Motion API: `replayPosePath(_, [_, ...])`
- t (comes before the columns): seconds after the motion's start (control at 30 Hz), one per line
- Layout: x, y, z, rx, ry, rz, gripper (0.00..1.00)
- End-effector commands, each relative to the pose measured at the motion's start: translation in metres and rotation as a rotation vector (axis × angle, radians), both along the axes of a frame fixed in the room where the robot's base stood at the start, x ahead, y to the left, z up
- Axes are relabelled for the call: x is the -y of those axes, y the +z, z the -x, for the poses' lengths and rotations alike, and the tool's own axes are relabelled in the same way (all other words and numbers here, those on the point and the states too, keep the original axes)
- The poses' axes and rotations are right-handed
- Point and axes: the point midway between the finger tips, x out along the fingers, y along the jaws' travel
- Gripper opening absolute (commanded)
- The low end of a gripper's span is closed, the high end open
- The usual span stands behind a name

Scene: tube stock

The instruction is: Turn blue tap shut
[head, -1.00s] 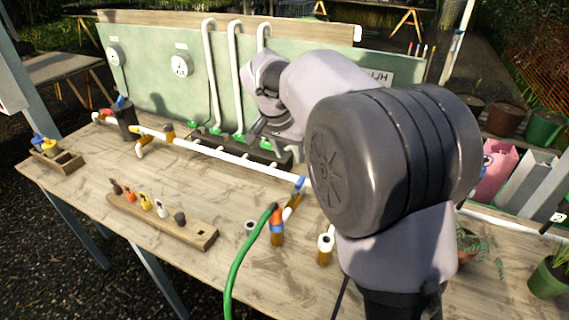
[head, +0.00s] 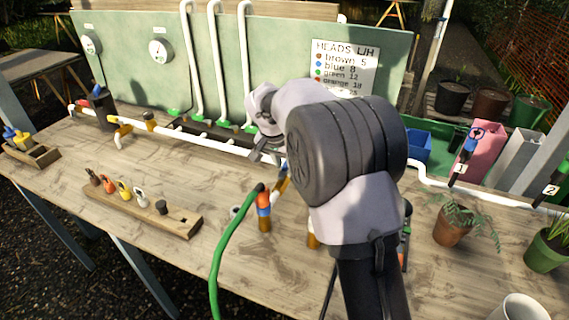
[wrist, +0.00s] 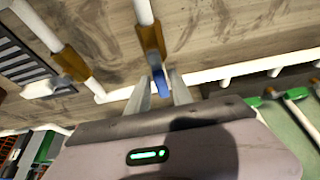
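The blue tap handle (wrist: 164,84) shows in the wrist view, on a brown-orange valve body (wrist: 153,42) where a short white pipe meets the long white pipe. My gripper (wrist: 160,88) is open, with one finger on each side of the blue handle. I cannot tell whether either finger touches it. In the head view my arm hides most of this tap, and my gripper (head: 262,152) is at the right end of the white pipe.
A green hose (head: 222,245) runs to an orange and blue fitting (head: 264,208) near the tap. A wooden holder (head: 183,222) with several nozzles lies left of it. A potted fern (head: 452,228) stands right. A green board (head: 130,75) with gauges and white pipes rises behind.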

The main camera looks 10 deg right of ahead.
Motion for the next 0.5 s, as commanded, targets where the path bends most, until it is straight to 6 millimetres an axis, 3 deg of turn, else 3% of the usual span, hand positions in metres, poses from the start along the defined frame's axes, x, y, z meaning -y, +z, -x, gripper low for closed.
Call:
replayPosePath(0.03, [0.0000,0.0001,0.0000,0.000,0.000,0.000,0.15])
replayPosePath(0.1, [-0.0001,0.0001,0.0001,0.000,0.000,0.000,0.01])
replayPosePath(0.5, [-0.0001,0.0000,0.0002,0.000,0.000,0.000,0.00])
